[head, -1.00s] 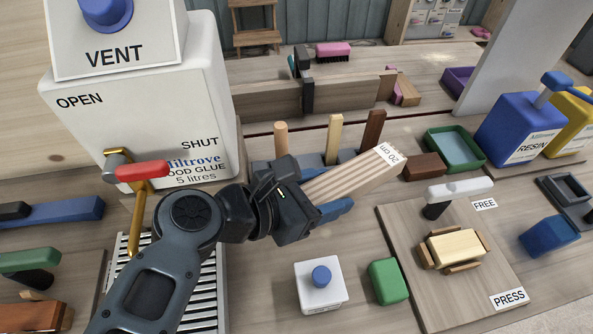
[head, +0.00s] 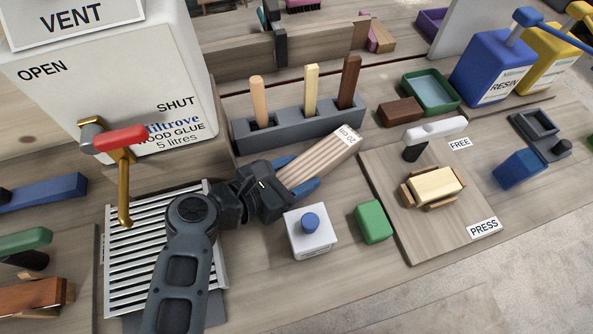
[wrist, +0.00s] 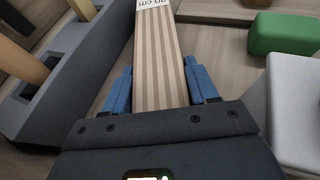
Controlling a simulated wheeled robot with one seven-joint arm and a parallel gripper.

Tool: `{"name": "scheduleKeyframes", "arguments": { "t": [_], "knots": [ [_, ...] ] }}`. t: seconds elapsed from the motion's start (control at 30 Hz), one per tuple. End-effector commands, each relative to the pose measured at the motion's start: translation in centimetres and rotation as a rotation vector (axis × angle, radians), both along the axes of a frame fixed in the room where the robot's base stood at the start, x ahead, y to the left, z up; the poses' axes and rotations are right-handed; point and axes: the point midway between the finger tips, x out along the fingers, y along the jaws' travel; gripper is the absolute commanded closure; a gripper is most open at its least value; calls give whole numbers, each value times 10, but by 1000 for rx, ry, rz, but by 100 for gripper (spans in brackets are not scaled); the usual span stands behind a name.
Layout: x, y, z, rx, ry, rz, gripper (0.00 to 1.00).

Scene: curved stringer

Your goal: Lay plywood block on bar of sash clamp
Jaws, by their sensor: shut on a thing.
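My gripper (head: 297,175) is shut on a striped, layered wooden block, which looks like plywood (head: 323,160) and has a white "20 cm" label on its far end. In the wrist view the block (wrist: 160,60) lies between the two blue fingers and points away from me. It is held above the bench, in front of a grey rack. I cannot pick out the sash clamp or its bar with certainty in either view.
The grey rack (head: 290,131) holds three upright wooden sticks. A white box with a blue button (head: 311,240), a green block (head: 374,222) and a press board (head: 450,225) stand to the right. A glue tank (head: 110,90) with a red-handled tap is at left.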

Motion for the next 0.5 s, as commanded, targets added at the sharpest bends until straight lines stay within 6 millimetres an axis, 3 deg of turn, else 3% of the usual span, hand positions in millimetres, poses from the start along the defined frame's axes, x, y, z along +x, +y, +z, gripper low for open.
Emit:
{"name": "scheduleKeyframes", "arguments": {
  "t": [0.13,0.17,0.2,0.27,0.5],
  "knots": [
    [0,0,-4,-1,-1,0,81],
    [0,0,-2,0,0,0,40],
    [0,0,-2,0,0,0,36],
    [0,0,-2,0,0,0,32],
    [0,0,-1,0,0,0,32]
  ]
}}
